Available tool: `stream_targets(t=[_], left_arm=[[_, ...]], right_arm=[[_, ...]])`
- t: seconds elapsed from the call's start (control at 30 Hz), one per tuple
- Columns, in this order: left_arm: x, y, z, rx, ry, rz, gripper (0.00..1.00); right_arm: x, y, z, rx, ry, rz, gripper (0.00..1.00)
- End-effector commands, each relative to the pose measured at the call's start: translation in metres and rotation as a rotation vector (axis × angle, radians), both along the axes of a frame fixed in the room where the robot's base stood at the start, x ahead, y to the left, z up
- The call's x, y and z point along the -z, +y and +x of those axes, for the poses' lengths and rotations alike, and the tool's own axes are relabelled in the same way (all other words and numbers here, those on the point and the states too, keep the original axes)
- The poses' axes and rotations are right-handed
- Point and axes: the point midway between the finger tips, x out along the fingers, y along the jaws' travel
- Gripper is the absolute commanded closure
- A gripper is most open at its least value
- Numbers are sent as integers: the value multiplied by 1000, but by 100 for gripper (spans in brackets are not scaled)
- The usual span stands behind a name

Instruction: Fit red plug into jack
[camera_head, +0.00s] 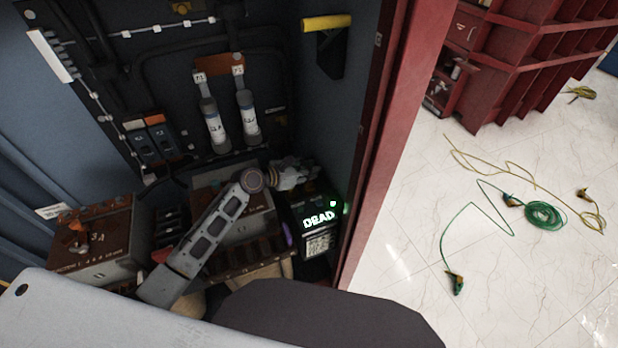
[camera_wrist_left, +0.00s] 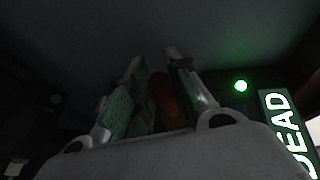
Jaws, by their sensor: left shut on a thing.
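My left gripper (camera_head: 300,172) reaches into the cabinet from the left, just above the box with the lit "DEAD" display (camera_head: 318,218). In the left wrist view the two fingers of my left gripper (camera_wrist_left: 152,65) are shut on a dim red thing, which looks like the red plug (camera_wrist_left: 161,92). The plug is too small and dark to make out in the head view. The "DEAD" display (camera_wrist_left: 287,130) and a green light (camera_wrist_left: 240,86) are right of the fingers in the wrist view. I cannot make out the jack. My right gripper is not in view.
The red cabinet door edge (camera_head: 385,130) stands close right of the gripper. Two labelled cylinders (camera_head: 214,128) are on the back wall. A box with an orange-brown top (camera_head: 95,240) is at the left. A green cable (camera_head: 545,215) lies on the floor outside.

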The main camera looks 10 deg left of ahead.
Motion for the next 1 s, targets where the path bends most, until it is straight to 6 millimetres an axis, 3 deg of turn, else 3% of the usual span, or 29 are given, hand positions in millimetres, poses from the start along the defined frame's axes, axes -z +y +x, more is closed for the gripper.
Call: stream_targets(t=[0.33,0.87,0.9,1.0], left_arm=[[34,1,0,-1,1,2,100],[39,0,0,0,1,0,100],[39,0,0,0,1,0,77],[39,0,0,0,1,0,64]], right_arm=[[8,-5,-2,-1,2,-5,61],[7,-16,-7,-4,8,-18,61],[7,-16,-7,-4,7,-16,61],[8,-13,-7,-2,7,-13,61]])
